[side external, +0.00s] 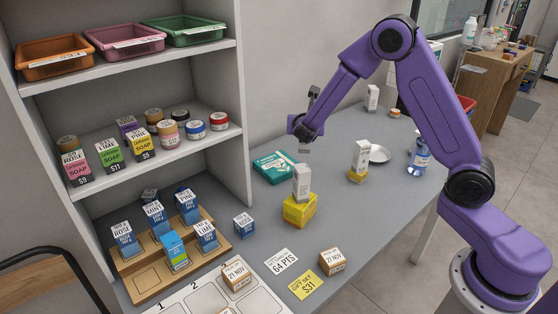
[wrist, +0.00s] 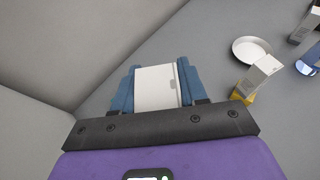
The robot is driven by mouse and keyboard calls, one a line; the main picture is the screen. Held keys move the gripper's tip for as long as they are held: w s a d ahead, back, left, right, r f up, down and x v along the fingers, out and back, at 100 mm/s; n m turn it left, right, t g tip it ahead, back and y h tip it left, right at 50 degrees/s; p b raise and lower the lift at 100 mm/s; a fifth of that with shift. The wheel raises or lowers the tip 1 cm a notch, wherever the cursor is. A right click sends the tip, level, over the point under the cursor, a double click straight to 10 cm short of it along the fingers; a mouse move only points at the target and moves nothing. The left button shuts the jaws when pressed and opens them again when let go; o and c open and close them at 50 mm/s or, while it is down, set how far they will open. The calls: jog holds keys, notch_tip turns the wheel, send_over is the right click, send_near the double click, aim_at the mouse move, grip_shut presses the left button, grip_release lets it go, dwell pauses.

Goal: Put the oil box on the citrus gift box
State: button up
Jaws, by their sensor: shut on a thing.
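My gripper (wrist: 156,88) is shut on a white box (wrist: 156,86), taken as the oil box, between its blue fingers. In the side view my gripper (side external: 304,146) is over the counter, its fingers hardly showing. Below it a white box (side external: 302,182) appears upright on a yellow box (side external: 299,210), which I take for the citrus gift box. I cannot tell whether this white box is the held one, or whether it touches the yellow box. A similar white box (side external: 361,155) stands on another yellow box (side external: 356,177) to the right.
A teal box (side external: 274,167) lies left of the near yellow box. A white dish (side external: 380,154) and a blue bottle (side external: 419,158) are to the right. Another white box (side external: 373,98) stands far back. A shelf panel (side external: 236,120) stands at left. Cards and small boxes lie in front.

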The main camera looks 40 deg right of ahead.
jog(key=shift+w+d+f, duration=0.2)
jog(key=shift+w+f, duration=1.95)
jog(key=shift+w, duration=0.2)
jog(key=shift+w+d+f, duration=0.25)
jog(key=shift+w+f, duration=1.9)
jog(key=shift+w, duration=0.15)
jog(key=shift+w+d+f, duration=0.2)
jog(key=shift+w+f, duration=1.95)
jog(key=shift+w, duration=0.2)
jog(key=shift+f, duration=0.1)
jog(key=o, duration=1.1)
jog(key=shift+c, duration=0.2)
jog(key=v, duration=1.2)
